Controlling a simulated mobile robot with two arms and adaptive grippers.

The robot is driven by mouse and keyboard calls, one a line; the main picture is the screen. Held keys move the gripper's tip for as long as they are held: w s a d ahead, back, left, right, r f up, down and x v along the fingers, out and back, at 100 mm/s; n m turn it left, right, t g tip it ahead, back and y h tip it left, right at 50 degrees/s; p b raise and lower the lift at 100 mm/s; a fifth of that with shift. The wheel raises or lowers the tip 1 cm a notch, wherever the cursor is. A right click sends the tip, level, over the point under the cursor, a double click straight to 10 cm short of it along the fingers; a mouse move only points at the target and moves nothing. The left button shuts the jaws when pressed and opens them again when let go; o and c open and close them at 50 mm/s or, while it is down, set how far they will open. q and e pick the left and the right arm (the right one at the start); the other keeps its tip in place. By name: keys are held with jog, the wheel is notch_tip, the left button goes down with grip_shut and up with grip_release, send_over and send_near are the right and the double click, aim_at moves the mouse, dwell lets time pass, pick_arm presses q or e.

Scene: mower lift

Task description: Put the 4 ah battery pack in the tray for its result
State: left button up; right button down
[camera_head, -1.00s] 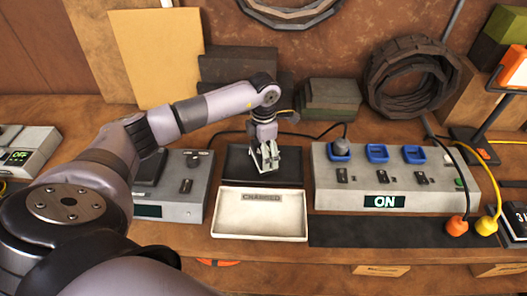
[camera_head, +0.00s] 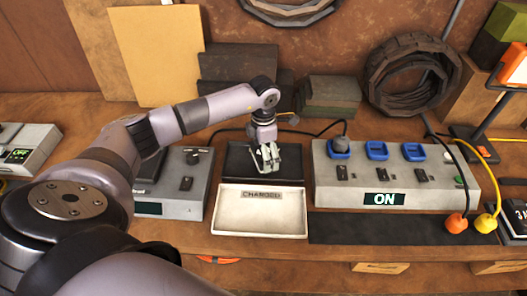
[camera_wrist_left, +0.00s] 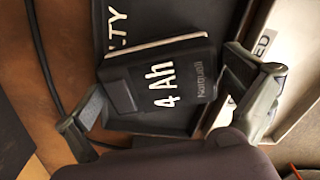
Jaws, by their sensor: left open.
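The 4 Ah battery pack (camera_wrist_left: 165,85) is a black block with white lettering in the left wrist view. It lies in a black tray (camera_wrist_left: 120,20) whose visible lettering ends in "LTY". My left gripper (camera_wrist_left: 168,100) is open, with one finger on each side of the pack. In the head view my left gripper (camera_head: 268,160) is over the black tray (camera_head: 290,163), and the dark pack cannot be made out there. A white tray (camera_head: 260,228) labelled CHARGED is just in front of the black one. My right gripper is not in view.
A grey unit (camera_head: 345,185) with blue sockets and an ON display stands right of the trays. Another grey unit (camera_head: 187,206) stands left, partly behind my arm. Orange and yellow plugs (camera_head: 457,225) are at the right. The white tray is empty.

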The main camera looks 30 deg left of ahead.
pick_arm(q)
jog(key=shift+r, duration=0.1)
jog(key=shift+r, duration=0.2)
notch_tip(320, 180, up, 12)
jog(key=b, duration=0.2)
jog(key=shift+f, duration=0.15)
dwell(0.3)
